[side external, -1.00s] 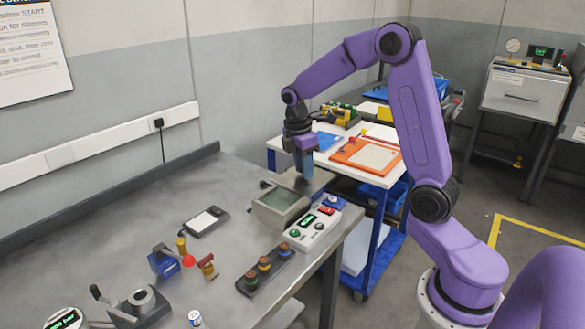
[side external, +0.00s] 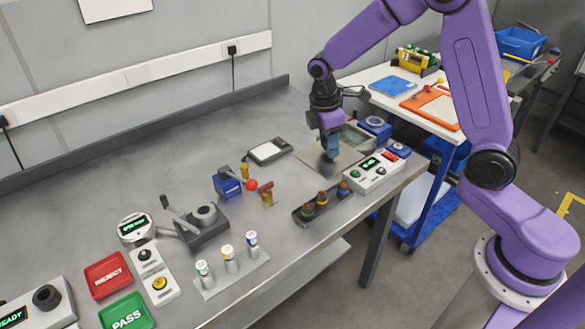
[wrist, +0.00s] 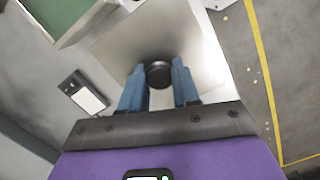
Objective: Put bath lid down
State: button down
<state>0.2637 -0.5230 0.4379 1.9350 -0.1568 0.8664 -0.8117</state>
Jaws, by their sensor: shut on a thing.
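The bath lid is a flat grey square plate (wrist: 165,40) with a round black knob (wrist: 158,72). My gripper (wrist: 158,86) is shut on this knob, with a blue finger on each side. In the side view the lid (side external: 308,158) is low over the bench, level or nearly so, below my gripper (side external: 330,160). I cannot tell whether it touches the bench top. The bath (side external: 361,133) is an open grey box with a green inside, just behind and right of the lid; my gripper partly hides it.
A control box (side external: 377,171) with buttons stands right of the lid. A rack with several coloured knobs (side external: 322,203) is in front. A scale-like device (side external: 269,151) lies to the left. Bare bench (side external: 130,180) is free further left.

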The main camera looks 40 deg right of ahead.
jog(key=w+f, duration=0.3)
jog(key=w, duration=0.1)
jog(key=w+f, duration=0.3)
jog(key=w, duration=0.1)
jog(key=w+a+f, duration=0.1)
jog(key=w+f, duration=0.2)
jog(key=w, duration=0.2)
jog(key=shift+w+f, duration=0.25)
jog(key=shift+f, duration=1.7)
jog(key=shift+f, duration=0.15)
jog(key=c, duration=0.8)
grip_release()
